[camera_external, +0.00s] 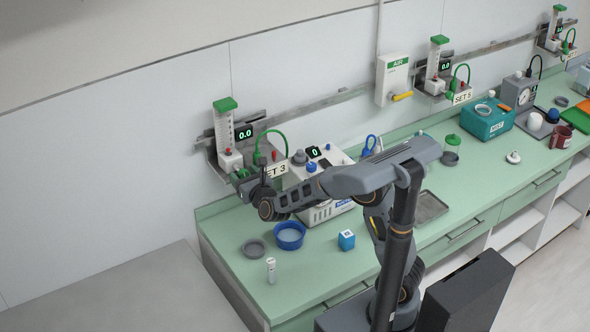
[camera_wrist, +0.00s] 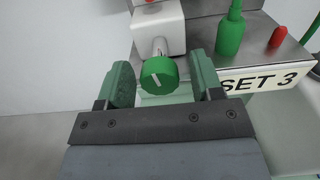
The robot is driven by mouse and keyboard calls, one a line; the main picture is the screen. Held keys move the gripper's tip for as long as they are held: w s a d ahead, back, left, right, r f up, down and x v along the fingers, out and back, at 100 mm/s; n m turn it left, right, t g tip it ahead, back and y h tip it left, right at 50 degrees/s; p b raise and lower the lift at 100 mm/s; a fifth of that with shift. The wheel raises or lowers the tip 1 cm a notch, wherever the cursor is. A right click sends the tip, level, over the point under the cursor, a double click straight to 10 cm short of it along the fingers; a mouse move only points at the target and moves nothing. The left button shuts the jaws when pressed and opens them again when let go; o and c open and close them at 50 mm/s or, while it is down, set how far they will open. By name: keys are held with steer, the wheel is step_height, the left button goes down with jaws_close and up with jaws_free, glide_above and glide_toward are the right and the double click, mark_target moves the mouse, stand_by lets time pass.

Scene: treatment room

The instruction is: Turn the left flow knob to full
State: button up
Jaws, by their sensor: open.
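The left flow knob (camera_wrist: 159,75) is a round green knob with a white pointer line, on a white valve block (camera_wrist: 158,28). In the wrist view it lies between the two green fingers of my gripper (camera_wrist: 163,84), which are open with a gap on each side of it. The line slants from lower left to upper right. In the outside view the left flowmeter (camera_external: 226,130) hangs on the wall rail with a display (camera_external: 245,133) reading 0.0. My gripper (camera_external: 246,181) is just below it; my arm partly hides the knob there.
A SET 3 label (camera_wrist: 262,80), a green connector (camera_wrist: 231,30) and a red cap (camera_wrist: 278,37) are just right of the knob.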

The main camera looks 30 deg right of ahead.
steer(key=shift+c, duration=0.2)
steer(key=c, duration=0.9)
steer(key=shift+o, duration=0.2)
steer(key=shift+w+f+b, duration=0.1)
steer(key=shift+f+b, duration=0.25)
steer(key=shift+b, duration=0.7)
steer(key=shift+n+b, duration=0.6)
steer(key=shift+b, duration=0.45)
steer(key=shift+r, duration=0.25)
steer(key=shift+r, duration=0.1)
steer(key=o, duration=0.9)
